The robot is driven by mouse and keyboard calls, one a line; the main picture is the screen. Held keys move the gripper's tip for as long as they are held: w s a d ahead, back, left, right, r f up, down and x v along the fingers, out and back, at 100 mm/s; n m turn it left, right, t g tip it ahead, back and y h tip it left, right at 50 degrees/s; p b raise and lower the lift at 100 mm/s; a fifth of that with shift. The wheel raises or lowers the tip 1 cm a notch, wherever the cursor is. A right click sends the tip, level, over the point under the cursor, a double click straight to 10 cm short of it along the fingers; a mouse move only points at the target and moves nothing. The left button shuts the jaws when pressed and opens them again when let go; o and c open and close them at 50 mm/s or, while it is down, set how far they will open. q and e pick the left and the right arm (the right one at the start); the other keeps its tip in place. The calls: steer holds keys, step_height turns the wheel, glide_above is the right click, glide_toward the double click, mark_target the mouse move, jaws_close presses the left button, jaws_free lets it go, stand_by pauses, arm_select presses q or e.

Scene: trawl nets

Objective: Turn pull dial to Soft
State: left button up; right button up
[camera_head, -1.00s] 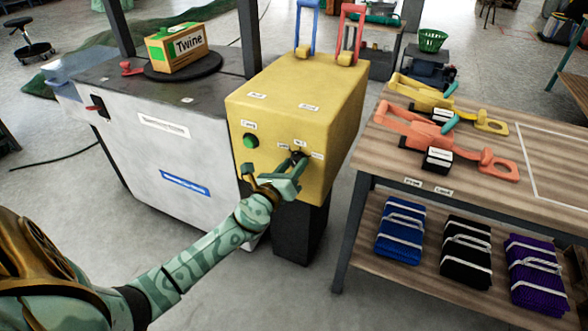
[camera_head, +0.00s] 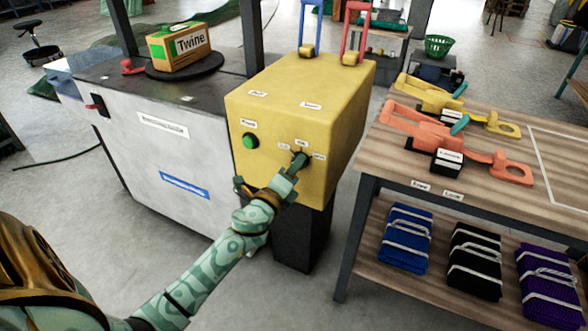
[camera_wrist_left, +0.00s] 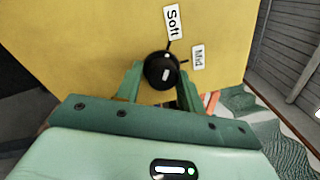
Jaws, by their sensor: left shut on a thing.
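The pull dial is a round black knob on the front of the yellow box (camera_head: 290,110). It shows clearly in the left wrist view (camera_wrist_left: 160,70), with a "Soft" label (camera_wrist_left: 173,21) above it and a "Mid" label (camera_wrist_left: 198,57) to its right. A small light dot near the dial's upper edge faces the tick by "Soft". My left gripper (camera_head: 298,161) is shut on the dial, with one green finger on each side of it in the wrist view. In the head view, the gripper hides most of the dial.
A green button (camera_head: 250,140) is left of the dial on the same face. Blue (camera_head: 311,22) and red (camera_head: 354,32) handles stand on the box. A wooden table (camera_head: 490,195) is close on the right, and a grey cabinet (camera_head: 160,155) adjoins on the left.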

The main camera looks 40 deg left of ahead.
arm_select(q)
steer(key=shift+w+d+r, duration=0.1)
steer(key=shift+d+r, duration=0.05)
steer(key=shift+r, duration=0.05)
arm_select(e)
steer(key=shift+w+d, duration=0.1)
steer(key=shift+w, duration=0.15)
arm_select(q)
steer(key=o, duration=0.9)
arm_select(e)
steer(key=shift+d+f, duration=0.1)
arm_select(q)
steer(key=b+v, duration=0.1)
steer(key=v, duration=1.5)
steer(key=shift+f+b, duration=0.15)
steer(key=shift+b, duration=0.15)
arm_select(e)
steer(key=w, duration=0.3)
steer(key=shift+w+f+n, duration=0.1)
steer(key=shift+w+n, duration=0.15)
steer(key=shift+n, duration=0.15)
arm_select(q)
steer(key=shift+n, duration=0.3)
